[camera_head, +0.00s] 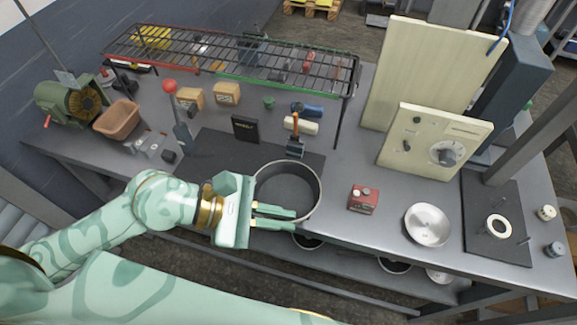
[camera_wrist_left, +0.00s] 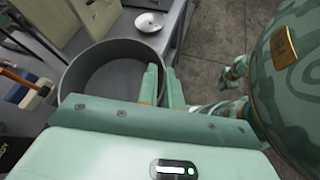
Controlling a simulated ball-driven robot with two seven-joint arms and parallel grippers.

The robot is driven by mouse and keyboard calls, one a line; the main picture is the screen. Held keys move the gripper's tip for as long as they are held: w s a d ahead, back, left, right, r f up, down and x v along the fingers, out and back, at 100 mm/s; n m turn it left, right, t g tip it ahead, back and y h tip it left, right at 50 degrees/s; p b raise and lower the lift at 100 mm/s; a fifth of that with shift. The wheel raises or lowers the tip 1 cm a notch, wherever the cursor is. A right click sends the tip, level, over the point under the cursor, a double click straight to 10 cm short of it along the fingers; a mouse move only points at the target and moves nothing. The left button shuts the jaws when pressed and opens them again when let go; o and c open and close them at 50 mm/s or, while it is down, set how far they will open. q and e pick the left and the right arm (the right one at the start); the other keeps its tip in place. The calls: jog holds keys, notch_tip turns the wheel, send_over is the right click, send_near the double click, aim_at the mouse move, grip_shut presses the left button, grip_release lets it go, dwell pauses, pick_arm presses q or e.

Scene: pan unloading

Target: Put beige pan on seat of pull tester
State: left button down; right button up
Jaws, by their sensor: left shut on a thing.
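A wide round pan (camera_head: 290,170) has a pale beige-grey rim and a dark grey inside. It looks empty. My left gripper (camera_head: 295,219) is shut on the near side of its wall. The pan also fills the upper left of the left wrist view (camera_wrist_left: 112,72), with the fingers (camera_wrist_left: 161,82) at its rim. I cannot tell whether its bottom touches the bench. The pull tester has a cream panel with a dial (camera_head: 446,154). Its dark base plate (camera_head: 482,195) carries a pale ring seat (camera_head: 499,226) with nothing on it. My right gripper cannot be made out.
A shallow silver dish (camera_head: 428,225) and a red box (camera_head: 363,198) stand between pan and tester. Small weights (camera_head: 546,212) lie at the right. A wire rack (camera_head: 235,60) spans the back, and a brown tub (camera_head: 118,118) stands left. Other pans sit on a lower shelf.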

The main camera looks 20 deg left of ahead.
aim_at(280, 189)
pick_arm(q)
jog(key=w+f, duration=0.1)
jog(key=w, duration=0.1)
jog(key=w+a+f+b, duration=0.1)
jog(key=w, duration=0.2)
jog(key=w+f, duration=0.1)
jog(key=w, duration=0.1)
jog(key=shift+w+a+f, duration=0.25)
jog(key=shift+a, duration=0.15)
jog(key=w+f+b, duration=0.1)
jog(key=w+f, duration=0.1)
jog(key=w+a+f, duration=0.1)
jog(key=w+f, duration=0.1)
jog(key=shift+f+b, duration=0.3)
jog(key=shift+b, duration=0.1)
jog(key=shift+w+a+f, duration=0.15)
jog(key=shift+w+f, duration=0.3)
jog(key=shift+f, duration=0.1)
jog(key=shift+w+f+b, duration=0.15)
jog(key=shift+f+b, duration=0.2)
jog(key=shift+f, duration=1.3)
jog(key=shift+f, duration=0.15)
jog(key=c, duration=1.5)
grip_release()
jog(key=shift+c, duration=0.2)
